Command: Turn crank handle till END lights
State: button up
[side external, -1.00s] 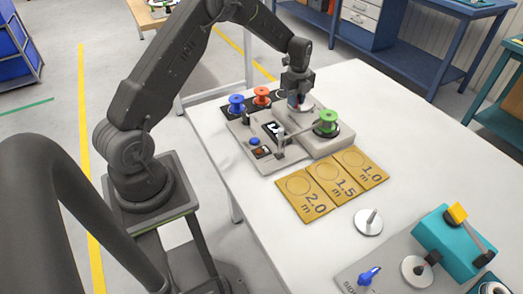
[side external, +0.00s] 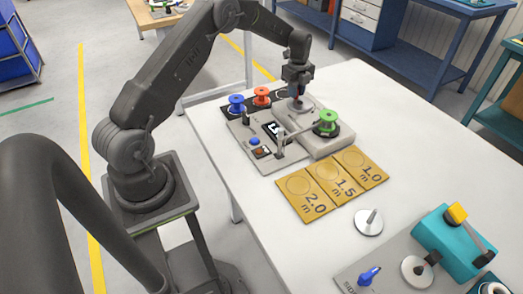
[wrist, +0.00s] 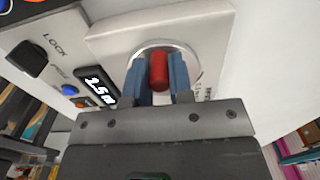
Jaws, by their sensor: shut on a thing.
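The red crank handle (wrist: 159,71) stands upright between the two blue fingers of my gripper (wrist: 161,80) in the wrist view. My gripper (side external: 298,91) is shut on it, above a round metallic crank disc (side external: 300,104) on the grey winding machine (side external: 318,147). The machine's dark display (wrist: 97,86) appears to read 1.5 m. A blue button (wrist: 69,90) and an orange spot (wrist: 80,103) sit beside it. I cannot make out an END label or tell whether its light is on.
A green reel (side external: 327,122) sits on the machine's near right, with blue (side external: 236,103) and orange (side external: 262,96) reels at the back left. Length-marked cards (side external: 331,184) lie in front. A teal device (side external: 450,236) stands at the lower right.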

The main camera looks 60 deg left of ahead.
aim_at(291, 102)
jog(key=shift+w+d, duration=0.25)
jog(key=shift+w, duration=0.5)
jog(key=shift+w+d, duration=0.3)
jog(key=shift+d, duration=0.05)
jog(key=shift+w+d, duration=0.35)
jog(key=shift+d, duration=0.55)
jog(key=shift+s+d, duration=0.2)
jog(key=shift+d, duration=0.3)
jog(key=shift+s+d, duration=0.2)
jog(key=shift+d, duration=0.25)
jog(key=shift+s+d, duration=0.35)
jog(key=shift+s, duration=0.05)
jog(key=shift+s+d, duration=0.15)
jog(key=shift+s, duration=0.6)
jog(key=shift+s+a, duration=0.2)
jog(key=shift+s, duration=0.5)
jog(key=shift+s+a, duration=0.75)
jog(key=shift+a, duration=0.6)
jog(key=shift+w+a, duration=0.25)
jog(key=shift+a, duration=0.45)
jog(key=shift+w+a, duration=0.5)
jog(key=shift+w, duration=0.3)
jog(key=shift+w+a, duration=0.2)
jog(key=shift+w, duration=0.3)
jog(key=o, duration=0.7)
